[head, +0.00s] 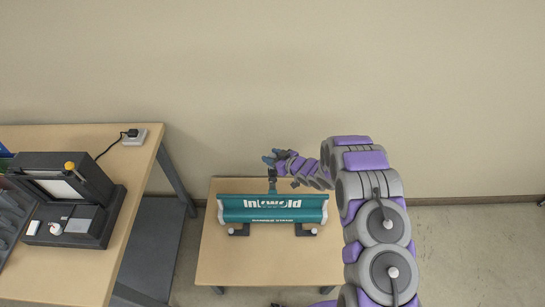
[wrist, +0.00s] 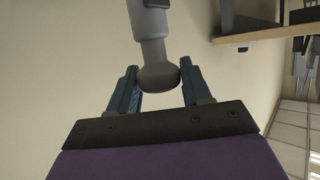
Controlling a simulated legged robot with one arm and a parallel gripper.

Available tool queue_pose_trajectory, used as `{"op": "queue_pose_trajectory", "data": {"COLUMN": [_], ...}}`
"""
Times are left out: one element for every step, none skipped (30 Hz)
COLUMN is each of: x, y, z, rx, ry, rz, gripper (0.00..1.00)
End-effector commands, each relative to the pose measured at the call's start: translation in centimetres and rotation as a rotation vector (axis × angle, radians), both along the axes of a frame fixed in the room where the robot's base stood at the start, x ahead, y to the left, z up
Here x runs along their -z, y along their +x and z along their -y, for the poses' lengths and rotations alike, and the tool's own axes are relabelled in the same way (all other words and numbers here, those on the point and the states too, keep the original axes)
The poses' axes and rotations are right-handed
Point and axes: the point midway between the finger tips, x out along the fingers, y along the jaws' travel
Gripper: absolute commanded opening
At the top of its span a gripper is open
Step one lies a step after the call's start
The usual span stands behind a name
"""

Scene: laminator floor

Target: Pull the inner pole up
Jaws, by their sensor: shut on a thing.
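A teal banner stand (head: 272,209) with white lettering lies across the small wooden table in the head view. A short dark upright pole (head: 272,184) rises at its back edge, near the middle. My gripper (head: 269,158) is at the top of that pole, coming from the right. In the wrist view, my gripper (wrist: 160,76) has its two blue fingers on either side of the rounded grey end of the inner pole (wrist: 157,76), shut on it. The grey shaft runs up out of the picture. The head view is too small to show the grip clearly.
A larger wooden table (head: 139,190) stands at left, with a black machine (head: 73,213) and a power socket (head: 134,137) with a cable. A beige wall is behind the small table (head: 225,262). Floor is open at right.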

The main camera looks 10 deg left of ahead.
Motion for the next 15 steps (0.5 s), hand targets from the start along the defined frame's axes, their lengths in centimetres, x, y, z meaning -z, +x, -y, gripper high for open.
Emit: {"op": "queue_pose_trajectory", "data": {"x": [-0.8,-1.2,-1.9,-2.5,-3.2,-4.3,-5.2,-6.1,-7.4,-8.4,-9.5,-11.0,-12.2,-13.4,-14.8], "y": [0.1,0.1,0.0,0.0,0.0,0.0,0.0,0.0,0.0,0.0,0.1,0.1,0.2,0.2,0.2], "z": [0.0,0.1,0.1,0.1,0.1,0.1,0.1,0.0,0.1,0.1,0.1,0.1,0.1,0.1,0.1], "rx": [0.001,0.001,0.001,0.001,0.001,0.0,-0.001,-0.001,-0.001,0.0,0.0,0.0,0.0,0.0,0.0], "ry": [0.0,0.0,0.0,0.0,0.0,-0.001,-0.001,-0.001,-0.001,-0.001,0.0,0.0,0.0,0.0,0.0], "rz": [0.002,0.002,0.002,0.002,0.002,0.003,0.005,0.005,0.005,0.005,0.006,0.008,0.009,0.01,0.009], "gripper": [0.0,0.0,0.0,0.0,0.0,0.0,0.0,0.0,0.0,0.0,0.0,0.0,0.0,0.0,0.0]}}
